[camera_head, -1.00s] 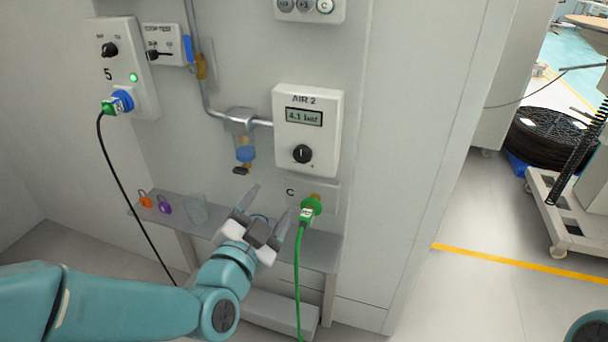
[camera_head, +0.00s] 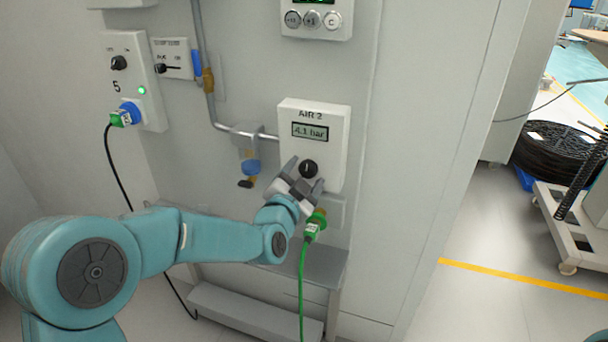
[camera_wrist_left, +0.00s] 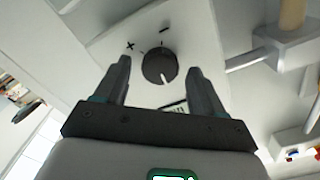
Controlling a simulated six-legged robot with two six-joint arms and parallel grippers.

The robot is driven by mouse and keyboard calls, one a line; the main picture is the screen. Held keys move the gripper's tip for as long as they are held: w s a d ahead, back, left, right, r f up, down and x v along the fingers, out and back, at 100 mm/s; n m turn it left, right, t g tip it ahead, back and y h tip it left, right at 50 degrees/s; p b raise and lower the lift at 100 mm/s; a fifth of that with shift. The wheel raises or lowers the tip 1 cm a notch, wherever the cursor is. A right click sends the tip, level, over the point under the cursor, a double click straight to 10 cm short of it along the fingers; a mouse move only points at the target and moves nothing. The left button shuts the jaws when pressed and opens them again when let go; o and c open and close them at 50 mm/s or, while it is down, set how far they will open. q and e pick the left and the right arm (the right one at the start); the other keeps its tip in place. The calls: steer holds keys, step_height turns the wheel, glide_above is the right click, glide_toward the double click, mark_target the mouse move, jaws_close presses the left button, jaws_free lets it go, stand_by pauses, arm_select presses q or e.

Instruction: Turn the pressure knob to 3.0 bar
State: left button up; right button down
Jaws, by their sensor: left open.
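The black pressure knob (camera_head: 308,169) sits low on the white AIR 2 box (camera_head: 338,152). The box's display (camera_head: 310,131) reads 4.1 bar. My left gripper (camera_head: 307,172) is open, its fingertips close to the knob. In the left wrist view the knob (camera_wrist_left: 159,66) shows between the two fingers (camera_wrist_left: 159,66), with a white pointer line and plus and minus marks beside it. I cannot tell whether a finger touches it. The right gripper is not in view.
A green plug (camera_head: 314,225) with a green cable sits just below the box. A pipe with a blue valve (camera_head: 250,167) is to the left. A shelf (camera_head: 318,268) juts out below. A panel marked 5 (camera_head: 137,82) is farther left.

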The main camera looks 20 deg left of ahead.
arm_select(q)
steer(key=shift+w, duration=0.2)
steer(key=c, duration=1.1)
steer(key=shift+o, duration=0.2)
steer(key=shift+f+n+b, duration=0.2)
steer(key=shift+n+b, duration=0.3)
steer(key=shift+b, duration=0.35)
steer(key=n+b, duration=0.5)
steer(key=shift+n+b, duration=0.3)
steer(key=shift+b, duration=0.1)
steer(key=shift+r+n+b, duration=0.1)
steer(key=shift+n+b, duration=0.4)
steer(key=shift+n, duration=0.2)
steer(key=o, duration=1.1)
steer(key=shift+c, duration=0.2)
